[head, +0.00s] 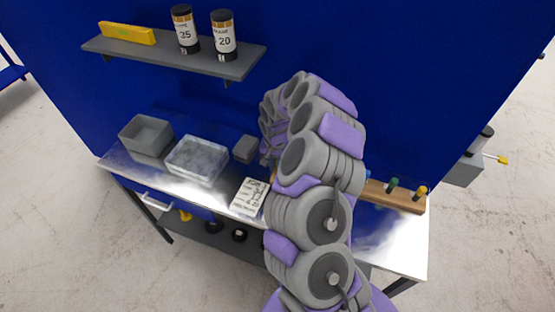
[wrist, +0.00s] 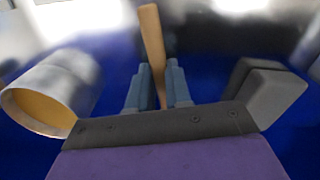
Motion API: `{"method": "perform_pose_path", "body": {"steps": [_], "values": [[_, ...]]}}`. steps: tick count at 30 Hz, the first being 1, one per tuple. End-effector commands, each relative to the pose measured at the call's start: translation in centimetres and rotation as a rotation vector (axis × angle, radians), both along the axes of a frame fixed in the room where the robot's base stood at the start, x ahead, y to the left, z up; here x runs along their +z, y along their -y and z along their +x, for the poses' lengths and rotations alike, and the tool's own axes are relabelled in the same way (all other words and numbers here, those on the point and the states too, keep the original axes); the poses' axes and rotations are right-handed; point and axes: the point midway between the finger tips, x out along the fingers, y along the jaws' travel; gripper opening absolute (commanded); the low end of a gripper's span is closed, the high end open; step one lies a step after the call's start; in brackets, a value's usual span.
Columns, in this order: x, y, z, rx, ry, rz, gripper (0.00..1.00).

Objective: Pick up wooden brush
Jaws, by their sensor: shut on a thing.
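The wooden brush (wrist: 152,45) shows in the wrist view as a tan wooden handle running up between the fingers; its bristles are not visible. My gripper (wrist: 160,85) is shut on this handle, with one blue-grey finger on each side. In the head view my arm covers most of the gripper and the brush, near the back middle of the bench. I cannot tell whether the brush touches the bench.
On the metal bench (head: 228,191) are a grey bin (head: 147,135), a clear tub (head: 197,160), a grey block (head: 245,149), a written card (head: 250,196) and a wooden rack (head: 405,201). A shelf (head: 150,55) hangs above.

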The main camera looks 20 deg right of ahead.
Motion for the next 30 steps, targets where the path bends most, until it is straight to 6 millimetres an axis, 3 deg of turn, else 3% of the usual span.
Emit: {"method": "perform_pose_path", "body": {"steps": [17, 23, 28, 30], "values": [[0.8, -0.2, -0.3, -0.001, -0.002, 0.001, 0.00], [3.8, -0.3, -0.3, -0.001, 0.001, 0.000, 0.00], [7.4, -0.2, -0.2, 0.001, 0.004, -0.001, 0.00], [7.2, -0.9, -0.8, 0.002, 0.000, 0.001, 0.00]]}}
